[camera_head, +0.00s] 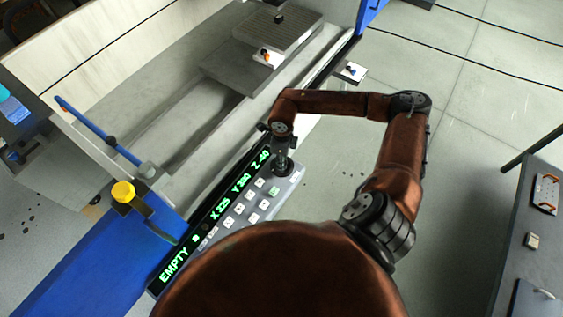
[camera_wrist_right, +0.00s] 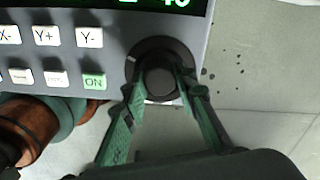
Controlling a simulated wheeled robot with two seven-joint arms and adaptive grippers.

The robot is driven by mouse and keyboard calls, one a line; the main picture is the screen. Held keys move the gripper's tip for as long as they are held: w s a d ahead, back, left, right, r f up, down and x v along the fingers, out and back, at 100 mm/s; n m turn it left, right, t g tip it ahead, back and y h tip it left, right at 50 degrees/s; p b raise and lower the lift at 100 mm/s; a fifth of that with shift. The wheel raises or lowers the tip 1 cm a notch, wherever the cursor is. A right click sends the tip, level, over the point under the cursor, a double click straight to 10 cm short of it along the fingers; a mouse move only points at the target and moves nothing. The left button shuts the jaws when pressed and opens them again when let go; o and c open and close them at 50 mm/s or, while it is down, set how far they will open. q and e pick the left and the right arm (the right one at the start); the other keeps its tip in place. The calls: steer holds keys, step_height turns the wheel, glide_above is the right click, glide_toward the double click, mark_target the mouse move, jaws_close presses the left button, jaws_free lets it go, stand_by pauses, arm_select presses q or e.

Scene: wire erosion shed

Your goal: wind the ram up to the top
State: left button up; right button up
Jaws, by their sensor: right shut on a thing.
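A round black knob (camera_wrist_right: 160,80) sits at the end of the grey control panel (camera_head: 238,208). My right gripper (camera_wrist_right: 161,88) reaches over it, with one green finger on each side, shut on it. In the head view my right gripper (camera_head: 281,157) points down at that end of the panel and mostly covers the knob. The green display (camera_head: 215,215) reads EMPTY, with X, Y and Z values; the Z value looks like -40. I cannot make out the ram in either view. My left gripper is not in view.
The machine's grey tank (camera_head: 180,110) holds a raised block (camera_head: 278,28) on a plate. A blue rail with a yellow knob (camera_head: 123,191) lies left of the panel. A dark table (camera_head: 525,215) stands at the right. Pale floor between is clear.

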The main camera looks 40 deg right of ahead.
steer(key=n+b, duration=0.2)
steer(key=n, duration=0.1)
steer(key=shift+f+n, duration=0.15)
steer(key=shift+n, duration=0.25)
steer(key=n+b, duration=0.2)
steer(key=n, duration=0.1)
steer(key=shift+d+n+b, duration=0.1)
steer(key=shift+n+b, duration=0.2)
steer(key=shift+b, duration=0.1)
steer(key=n+b, duration=0.3)
steer(key=n, duration=0.3)
steer(key=shift+b, duration=0.35)
steer(key=n+b, duration=0.2)
steer(key=n, duration=0.3)
steer(key=shift+n+b, duration=0.35)
steer(key=shift+n, duration=0.05)
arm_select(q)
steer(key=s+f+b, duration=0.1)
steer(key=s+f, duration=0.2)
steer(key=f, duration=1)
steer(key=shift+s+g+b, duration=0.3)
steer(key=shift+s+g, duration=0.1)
arm_select(e)
steer(key=shift+r+n, duration=0.2)
steer(key=shift+n, duration=1.6)
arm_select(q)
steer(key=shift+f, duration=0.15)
arm_select(e)
steer(key=shift+w, duration=0.1)
